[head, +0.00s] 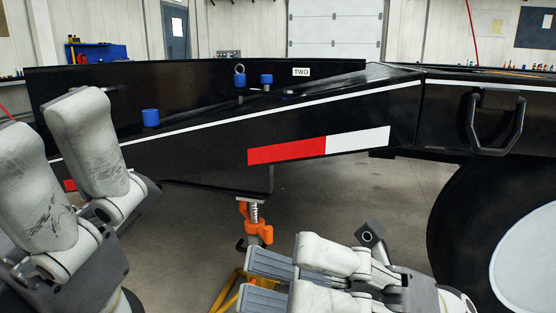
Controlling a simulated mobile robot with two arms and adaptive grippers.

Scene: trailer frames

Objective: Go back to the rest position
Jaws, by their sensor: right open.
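My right gripper (264,281) is at the bottom centre of the head view. Its two grey finger pads point left and are apart with nothing between them. It is in front of the black trailer frame (205,143) and below its red and white reflector strip. My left gripper (70,150) is large and close at the left edge, its white scuffed finger links pointing up in front of the trailer frame. Its fingertip pads are hidden, so I cannot see whether it is open or shut.
An orange jack fitting (256,228) on a yellow stand is under the trailer, behind my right gripper. A wheel (470,220) is at the right. Blue caps (150,118) and a "TWO" label (301,72) are on the frame. Grey floor (370,195) shows beneath.

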